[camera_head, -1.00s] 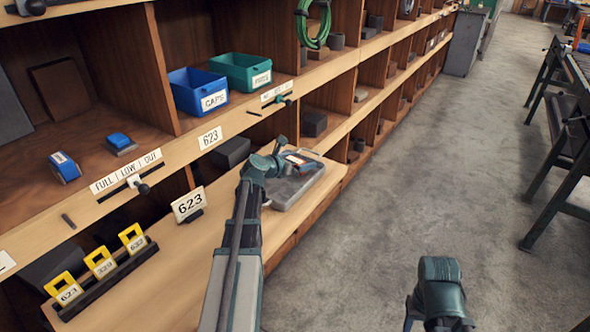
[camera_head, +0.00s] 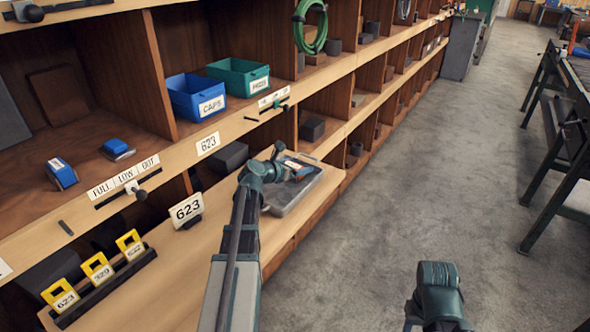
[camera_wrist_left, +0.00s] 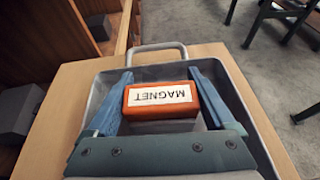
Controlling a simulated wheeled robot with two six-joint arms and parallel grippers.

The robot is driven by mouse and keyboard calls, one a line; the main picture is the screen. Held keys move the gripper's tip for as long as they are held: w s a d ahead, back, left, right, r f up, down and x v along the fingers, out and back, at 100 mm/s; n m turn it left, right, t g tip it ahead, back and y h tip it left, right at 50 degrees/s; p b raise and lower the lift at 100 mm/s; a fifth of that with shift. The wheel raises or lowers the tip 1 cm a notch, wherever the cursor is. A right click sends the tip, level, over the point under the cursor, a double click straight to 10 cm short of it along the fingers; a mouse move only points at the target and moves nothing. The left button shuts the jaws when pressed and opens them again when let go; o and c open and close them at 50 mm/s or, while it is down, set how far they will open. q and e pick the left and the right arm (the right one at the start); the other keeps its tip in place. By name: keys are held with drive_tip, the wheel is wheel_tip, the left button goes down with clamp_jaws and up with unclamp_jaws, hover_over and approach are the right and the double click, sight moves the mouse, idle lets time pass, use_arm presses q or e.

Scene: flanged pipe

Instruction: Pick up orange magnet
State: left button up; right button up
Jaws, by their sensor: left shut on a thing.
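The orange magnet (camera_wrist_left: 162,101) is a small block with a white label reading MAGNET, upside down in the left wrist view. My left gripper (camera_wrist_left: 160,78) has its two blue fingers on either side of the magnet and is shut on it. The magnet is over or in a grey metal tray (camera_wrist_left: 258,128) with a loop handle; I cannot tell whether it touches the tray floor. In the head view my left gripper (camera_head: 296,170) is small, over the tray (camera_head: 301,196), and mostly hides the magnet. My right gripper does not show; only part of that arm does.
The tray stands on a wooden shelf board beside a 623 sign (camera_head: 187,210). A blue CAPS bin (camera_head: 195,100) and a green bin (camera_head: 238,78) sit on the shelf above. A rack of yellow tags (camera_head: 97,269) is at front left.

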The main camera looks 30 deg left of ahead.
use_arm(q)
drive_tip(key=shift+r+p, duration=0.4)
drive_tip(key=shift+r, duration=0.05)
drive_tip(key=r+p, duration=0.1)
drive_tip(key=s+r+p, duration=0.1)
drive_tip(key=r+p, duration=0.1)
drive_tip(key=shift+d, duration=0.15)
drive_tip(key=s, duration=0.5)
drive_tip(key=s+d, duration=0.1)
drive_tip(key=s, duration=0.4)
drive_tip(key=s+d+r+p, duration=0.1)
drive_tip(key=s, duration=0.3)
drive_tip(key=shift+s+d, duration=0.2)
drive_tip(key=shift+s, duration=0.2)
